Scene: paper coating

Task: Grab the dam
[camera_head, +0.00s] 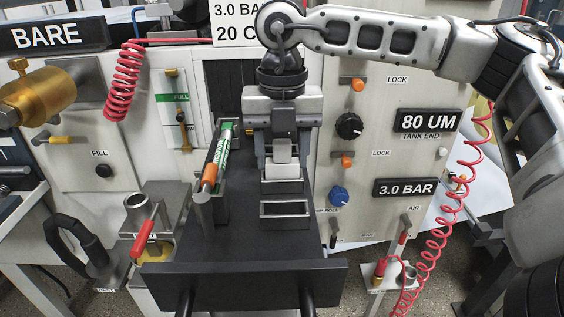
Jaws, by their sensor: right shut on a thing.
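My right gripper (281,160) comes down from the arm at the upper right and points at the dark bench. It is shut on a small light grey piece (281,172), which looks like the dam. The fingers hide part of that piece. Just below it, two rectangular metal-rimmed slots (285,209) sit on the dark surface. I cannot tell whether the piece touches the slot rim. My left gripper is not in view.
A red-handled valve (144,238) is at lower left. A panel with knobs (349,126) and a red coiled hose (440,235) are at right. The dark front surface (240,285) is clear.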

